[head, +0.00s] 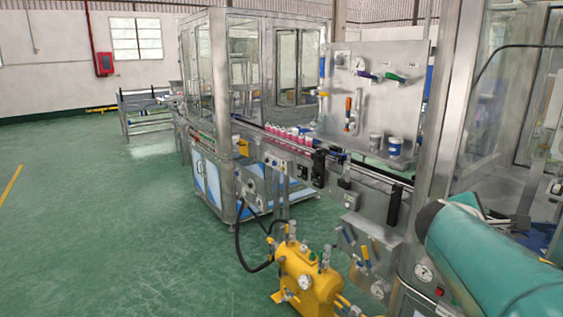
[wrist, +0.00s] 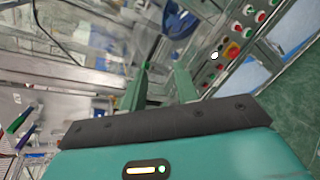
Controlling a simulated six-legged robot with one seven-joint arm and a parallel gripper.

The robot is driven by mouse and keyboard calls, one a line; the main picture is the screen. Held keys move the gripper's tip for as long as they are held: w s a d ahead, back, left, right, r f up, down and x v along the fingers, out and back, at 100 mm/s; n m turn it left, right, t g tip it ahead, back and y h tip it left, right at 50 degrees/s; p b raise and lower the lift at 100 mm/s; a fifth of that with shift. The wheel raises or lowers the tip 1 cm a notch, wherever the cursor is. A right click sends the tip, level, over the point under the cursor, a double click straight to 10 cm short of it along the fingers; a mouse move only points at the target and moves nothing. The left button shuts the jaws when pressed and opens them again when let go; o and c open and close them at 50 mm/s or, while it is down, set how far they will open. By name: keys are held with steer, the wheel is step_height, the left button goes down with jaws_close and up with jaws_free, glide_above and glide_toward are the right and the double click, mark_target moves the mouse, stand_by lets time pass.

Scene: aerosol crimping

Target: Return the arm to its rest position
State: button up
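My arm (head: 490,260) shows as a thick teal link at the lower right of the head view, in front of the machine line. My gripper (wrist: 162,82) shows in the wrist view, with two green fingers standing apart beyond the dark plate of the teal hand. Nothing is seen held between them. Behind the fingers are glass panels and a control panel (wrist: 228,55) with red, green and yellow buttons. The fingertips cannot be made out clearly in the head view.
A conveyor line with red cans (head: 290,135) runs towards a glazed machine cabinet (head: 250,60). A yellow tank (head: 308,280) with a black hose stands on the floor. A steel tool panel (head: 375,85) rises behind the conveyor. The green floor (head: 110,240) at left is clear.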

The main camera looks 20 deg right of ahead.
steer(key=a+f+m+t+y, duration=0.1)
steer(key=a+f+m+y, duration=0.2)
steer(key=a, duration=1.1)
steer(key=w+a+f+m+t+y, duration=0.1)
steer(key=a+f+m+y, duration=0.2)
steer(key=a, duration=1.1)
steer(key=w+a+f+m+t+y, duration=0.1)
steer(key=a+f+m+y, duration=0.2)
steer(key=a+f+y, duration=0.4)
steer(key=a+y, duration=0.1)
steer(key=a, duration=0.7)
steer(key=shift+w+f+m+t, duration=0.25)
steer(key=shift+m+t, duration=0.05)
steer(key=shift+m, duration=0.1)
